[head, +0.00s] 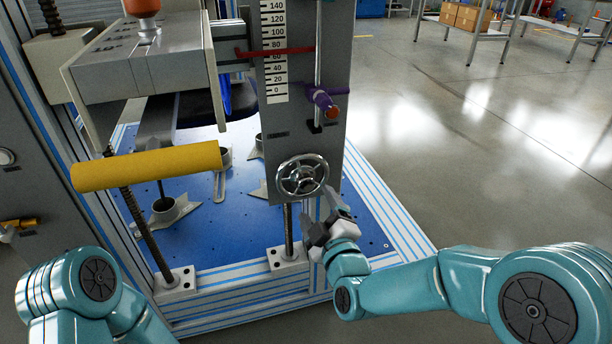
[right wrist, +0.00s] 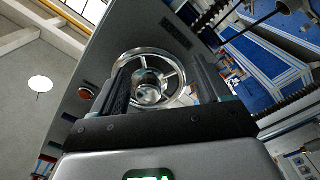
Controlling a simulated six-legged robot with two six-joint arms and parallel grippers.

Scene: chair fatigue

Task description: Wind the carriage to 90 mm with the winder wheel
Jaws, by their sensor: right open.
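The winder wheel (head: 302,176) is a shiny spoked metal wheel on the lower grey upright plate. Above it a white scale (head: 273,70) runs from 0 to 140, and a red pointer bar (head: 285,51) crosses it between 60 and 80. My right gripper (head: 326,208) is open at the wheel's lower right side. In the right wrist view the wheel (right wrist: 150,58) and its hub show between the two spread fingers (right wrist: 162,88); I cannot tell whether they touch it. My left arm shows at lower left, its gripper out of view.
A purple clamp knob (head: 322,100) sits on the plate above the wheel. A yellow padded bar (head: 146,166) and a blue base plate (head: 230,222) lie to the left. The floor right of the machine is open; a table with boxes (head: 468,17) stands far back.

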